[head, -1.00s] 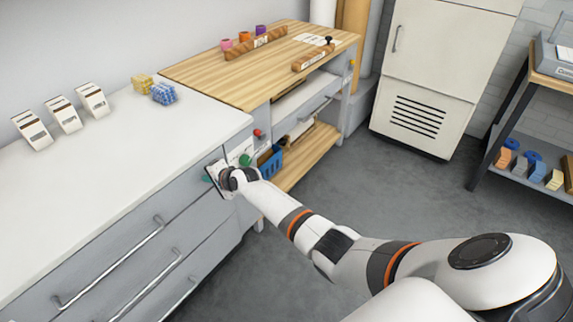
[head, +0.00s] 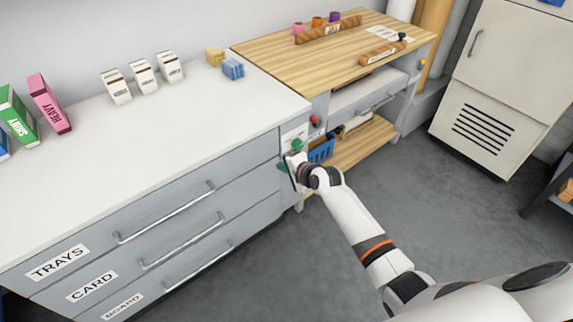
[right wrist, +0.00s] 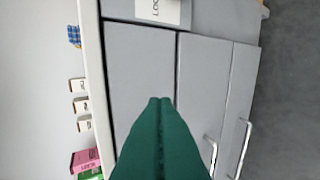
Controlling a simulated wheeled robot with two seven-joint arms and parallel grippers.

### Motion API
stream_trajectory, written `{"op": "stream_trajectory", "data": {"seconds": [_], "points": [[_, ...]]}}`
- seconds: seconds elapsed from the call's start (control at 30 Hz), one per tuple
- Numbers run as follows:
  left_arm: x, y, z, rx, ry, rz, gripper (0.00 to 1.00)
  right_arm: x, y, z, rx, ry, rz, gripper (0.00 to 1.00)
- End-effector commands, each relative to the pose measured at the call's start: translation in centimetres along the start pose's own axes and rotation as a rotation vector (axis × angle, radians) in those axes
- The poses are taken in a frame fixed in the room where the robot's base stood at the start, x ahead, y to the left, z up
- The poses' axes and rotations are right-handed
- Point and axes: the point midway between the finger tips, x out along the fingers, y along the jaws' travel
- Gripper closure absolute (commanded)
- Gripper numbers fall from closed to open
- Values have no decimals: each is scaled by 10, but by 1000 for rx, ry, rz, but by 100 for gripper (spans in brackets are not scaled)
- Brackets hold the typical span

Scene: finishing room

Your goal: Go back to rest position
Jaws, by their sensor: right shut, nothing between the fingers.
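My right gripper (head: 283,167) is at the right end of the grey drawer cabinet (head: 200,190) in the head view, just below a green button (head: 297,143). In the right wrist view its green fingers (right wrist: 160,102) are together with nothing between them. They point at the grey cabinet fronts (right wrist: 140,75); whether they touch cannot be told. My right arm reaches in from the lower right. My left gripper is not in view.
A wooden workbench (head: 310,60) stands beyond, with a blue basket (head: 321,149) below. A fridge-like cabinet (head: 510,60) stands right. The grey floor (head: 430,190) is clear.

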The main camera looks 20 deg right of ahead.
Motion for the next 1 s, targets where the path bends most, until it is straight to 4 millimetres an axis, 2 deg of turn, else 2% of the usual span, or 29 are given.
{"op": "stream_trajectory", "data": {"seconds": [0.1, 0.33, 0.4, 0.47, 0.57, 0.7, 0.77, 0.8, 0.87, 0.9, 0.97, 1.0], "points": [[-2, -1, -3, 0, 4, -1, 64, -9, 0, 0, 0, 0, 0, 100], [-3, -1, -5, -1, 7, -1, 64, -12, -4, 0, -4, -1, -6, 100], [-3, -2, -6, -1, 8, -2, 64, -10, -16, -1, -24, -6, -26, 100], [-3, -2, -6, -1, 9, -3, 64, -8, -38, -2, -59, -12, -59, 100], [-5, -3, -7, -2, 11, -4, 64, -6, -98, -6, -161, -22, -150, 100], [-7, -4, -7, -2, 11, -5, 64, -16, -204, -20, -365, -4, -311, 100], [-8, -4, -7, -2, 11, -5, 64, -25, -249, -28, -459, 18, -378, 100], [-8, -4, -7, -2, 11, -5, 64, -34, -278, -33, -519, 37, -422, 100], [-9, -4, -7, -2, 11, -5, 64, -49, -321, -43, -613, 73, -485, 100], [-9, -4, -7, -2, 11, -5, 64, -60, -349, -50, -673, 102, -524, 100], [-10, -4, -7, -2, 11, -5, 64, -80, -390, -62, -766, 153, -580, 100], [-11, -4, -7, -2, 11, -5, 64, -95, -416, -70, -826, 191, -616, 100]]}}
